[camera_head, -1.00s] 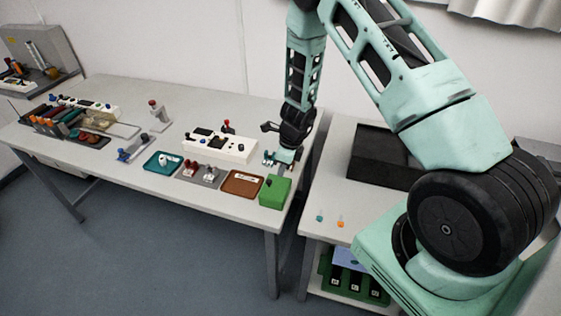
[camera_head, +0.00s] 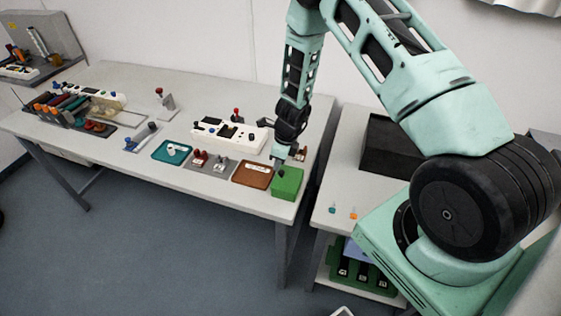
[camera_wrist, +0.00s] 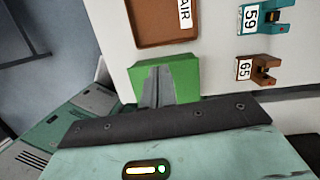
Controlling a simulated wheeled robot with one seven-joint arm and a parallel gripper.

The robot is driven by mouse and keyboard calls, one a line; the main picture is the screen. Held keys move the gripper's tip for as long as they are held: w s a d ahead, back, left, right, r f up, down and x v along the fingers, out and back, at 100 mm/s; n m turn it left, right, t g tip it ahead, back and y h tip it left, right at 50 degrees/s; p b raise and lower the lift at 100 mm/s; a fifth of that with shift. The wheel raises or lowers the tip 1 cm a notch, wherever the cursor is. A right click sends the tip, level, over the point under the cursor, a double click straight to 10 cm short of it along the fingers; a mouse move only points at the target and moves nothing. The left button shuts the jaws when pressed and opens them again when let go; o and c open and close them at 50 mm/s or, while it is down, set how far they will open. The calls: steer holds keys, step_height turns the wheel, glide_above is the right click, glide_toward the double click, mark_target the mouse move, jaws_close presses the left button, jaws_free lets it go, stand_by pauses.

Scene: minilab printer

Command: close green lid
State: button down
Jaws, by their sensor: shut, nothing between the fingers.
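The green box (camera_head: 287,184) stands at the front right corner of the long table. Its top looks flat and level, but I cannot make out a separate lid edge or a gap. In the wrist view the green box (camera_wrist: 180,75) sits just beyond my fingers. My gripper (camera_head: 281,172) points down at the top left of the box, with its fingers together and empty. In the wrist view the grey fingers (camera_wrist: 156,84) overlap the green surface and hide part of it. I cannot tell whether they touch it.
A brown tray (camera_head: 252,174) labelled "AIR" in the wrist view lies directly left of the box. A grey holder (camera_head: 214,164) and teal tray (camera_head: 172,152) are further left. A white block (camera_head: 230,135) stands behind. Numbered clips (camera_wrist: 258,68) sit close by.

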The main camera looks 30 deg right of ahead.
steer(key=shift+w+a+f, duration=0.15)
steer(key=shift+f, duration=0.15)
steer(key=shift+r, duration=0.1)
stand_by(0.4)
steer(key=shift+p+v, duration=1.05)
steer(key=shift+v, duration=0.05)
steer(key=w+a+r, duration=0.3)
steer(key=w+r, duration=0.2)
steer(key=r, duration=0.6)
steer(key=shift+w+r, duration=0.2)
steer(key=shift+r, duration=0.05)
steer(key=s+a+r+n+g+y+b, duration=0.1)
steer(key=s+a+r+n+b, duration=0.3)
steer(key=s+a+n, duration=0.45)
steer(key=s+a+r+n+g+b, duration=0.1)
steer(key=s+a+r+n+b, duration=0.2)
steer(key=s+a+n, duration=0.55)
steer(key=s+a+n+h+b, duration=0.2)
steer(key=s+n+b, duration=0.3)
steer(key=s+n, duration=1.2)
steer(key=shift+r+n+t, duration=0.3)
steer(key=shift+r+n, duration=0.1)
steer(key=shift+n, duration=0.4)
